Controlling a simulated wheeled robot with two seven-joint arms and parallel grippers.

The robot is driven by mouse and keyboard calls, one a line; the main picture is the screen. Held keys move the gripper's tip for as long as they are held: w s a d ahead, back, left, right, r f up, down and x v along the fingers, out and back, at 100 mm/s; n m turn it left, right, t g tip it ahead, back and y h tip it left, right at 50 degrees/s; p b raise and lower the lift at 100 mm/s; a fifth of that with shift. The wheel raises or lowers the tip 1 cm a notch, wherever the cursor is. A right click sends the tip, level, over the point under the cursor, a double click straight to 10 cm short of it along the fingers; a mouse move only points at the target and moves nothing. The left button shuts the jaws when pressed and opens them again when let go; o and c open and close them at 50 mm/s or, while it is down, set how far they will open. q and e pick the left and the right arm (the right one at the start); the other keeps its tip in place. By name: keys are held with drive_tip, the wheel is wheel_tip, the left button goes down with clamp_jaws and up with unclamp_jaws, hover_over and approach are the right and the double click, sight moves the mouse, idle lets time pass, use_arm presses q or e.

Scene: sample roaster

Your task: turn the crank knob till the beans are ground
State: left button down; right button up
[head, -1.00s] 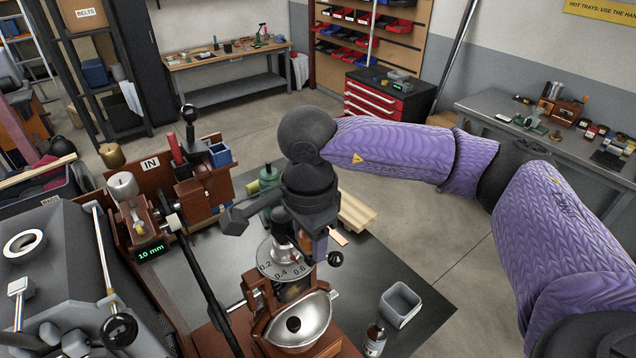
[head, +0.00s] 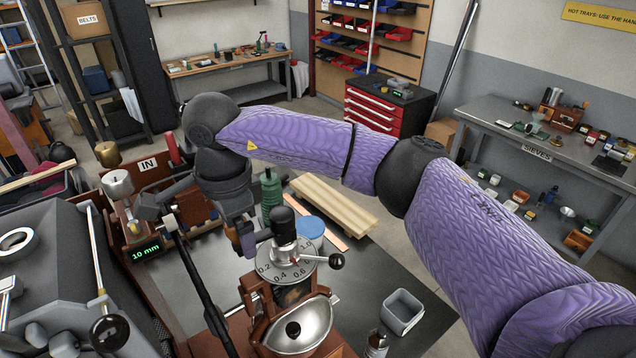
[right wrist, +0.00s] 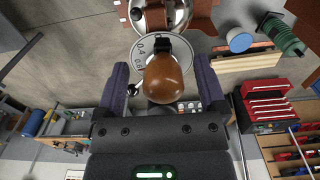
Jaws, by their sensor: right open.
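The brown, rounded crank knob (right wrist: 165,78) shows in the right wrist view, between the two purple fingers of my right gripper (right wrist: 162,66). Clear gaps show on both sides of it, so the gripper is open around the knob. In the head view my right gripper (head: 246,240) is low, just left of the grinder's dark top post (head: 283,224), and hides the knob. The grinder has a grey numbered dial (head: 270,272) and a silver domed part (head: 310,318) in front. The dial also shows in the right wrist view (right wrist: 138,58). I cannot make out any beans. My left gripper is out of view.
A black-ended lever (head: 336,261) sticks out right of the dial. A grey bin (head: 403,309) and a small bottle (head: 377,342) stand to the right.

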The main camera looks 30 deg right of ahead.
drive_tip(key=shift+r, duration=0.1)
wheel_tip(320, 180, up, 8)
drive_tip(key=p, duration=0.5)
drive_tip(key=shift+p, duration=0.3)
